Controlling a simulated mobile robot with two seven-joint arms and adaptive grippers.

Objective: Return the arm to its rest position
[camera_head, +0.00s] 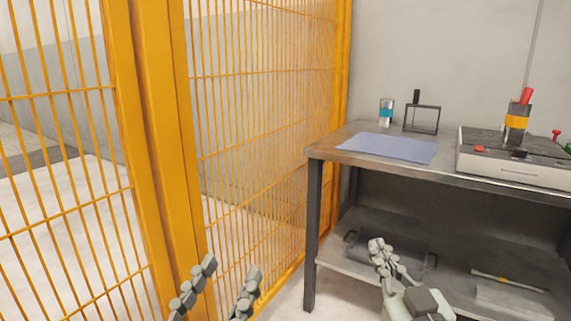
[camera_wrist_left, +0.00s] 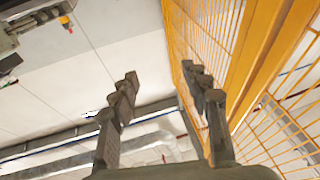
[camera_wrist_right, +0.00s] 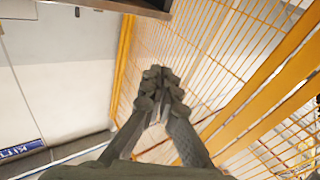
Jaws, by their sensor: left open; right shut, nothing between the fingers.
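My left gripper (camera_head: 222,287) is at the bottom of the head view, left of the workbench and in front of the orange fence. Its two fingers stand apart with nothing between them; they also show in the left wrist view (camera_wrist_left: 165,95). My right gripper (camera_head: 378,246) is in the lower right of the head view, in front of the bench's lower shelf. Its fingers are together and hold nothing; the right wrist view also shows the closed fingertips (camera_wrist_right: 162,88). Most of both arms is outside the head view.
An orange mesh fence (camera_head: 160,130) runs along the left. A workbench (camera_head: 345,157) at the right bears a blue mat (camera_head: 385,147), a small can (camera_head: 386,112), a dark frame (camera_head: 422,119) and a grey box (camera_head: 510,168). Its lower shelf (camera_head: 350,268) holds a dark tray. Bare floor lies between fence and bench.

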